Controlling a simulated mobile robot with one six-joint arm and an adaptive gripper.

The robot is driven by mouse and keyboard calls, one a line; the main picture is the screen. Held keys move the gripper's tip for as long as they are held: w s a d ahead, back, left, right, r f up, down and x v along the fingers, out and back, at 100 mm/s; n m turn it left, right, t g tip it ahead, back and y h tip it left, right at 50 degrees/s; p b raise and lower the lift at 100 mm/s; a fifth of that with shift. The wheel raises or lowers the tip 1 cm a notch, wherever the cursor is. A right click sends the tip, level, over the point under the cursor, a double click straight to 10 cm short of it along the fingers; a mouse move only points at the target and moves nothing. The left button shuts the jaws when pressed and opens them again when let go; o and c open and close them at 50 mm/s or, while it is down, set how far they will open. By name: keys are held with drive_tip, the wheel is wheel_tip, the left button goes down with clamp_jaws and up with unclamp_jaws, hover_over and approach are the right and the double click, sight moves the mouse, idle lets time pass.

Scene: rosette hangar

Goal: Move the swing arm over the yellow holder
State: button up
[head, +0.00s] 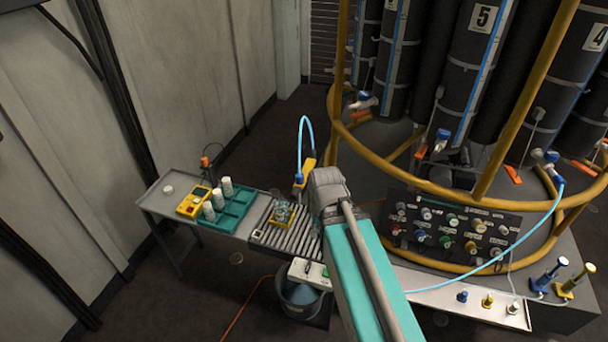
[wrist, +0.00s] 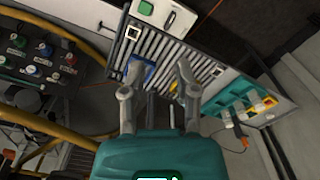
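A small yellow holder (head: 282,215) with a clear, bluish item in it sits on the slatted rack. In the wrist view a bit of yellow (wrist: 174,90), likely this holder, shows beside my right finger, mostly hidden. A yellow upright piece with a blue fitting and a light-blue hose (head: 300,180) stands at the rack's back edge; it may be the swing arm, but I cannot tell for sure. A blue holder (wrist: 149,73) lies between my fingers in the wrist view. My gripper (wrist: 158,72) is open and empty above the rack. My arm hides the fingers in the head view.
A teal tray (head: 236,213) with white bottles and a yellow meter (head: 193,202) stand left of the rack. A white box (head: 308,273) and a bucket (head: 303,298) are in front. A yellow railing and connector panel (head: 455,228) stand right.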

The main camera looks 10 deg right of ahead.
drive_tip(key=o, duration=0.4)
drive_tip(key=shift+w+r, duration=0.1)
drive_tip(key=shift+c, duration=0.2)
wheel_tip(320, 180, up, 13)
drive_tip(key=m+p, duration=0.6)
drive_tip(key=p, duration=0.7)
hover_over(295, 190)
drive_tip(key=shift+f, duration=0.25)
drive_tip(key=shift+f, duration=0.15)
wheel_tip(295, 190, down, 14)
drive_tip(key=b, duration=1.4)
drive_tip(key=shift+r, duration=0.25)
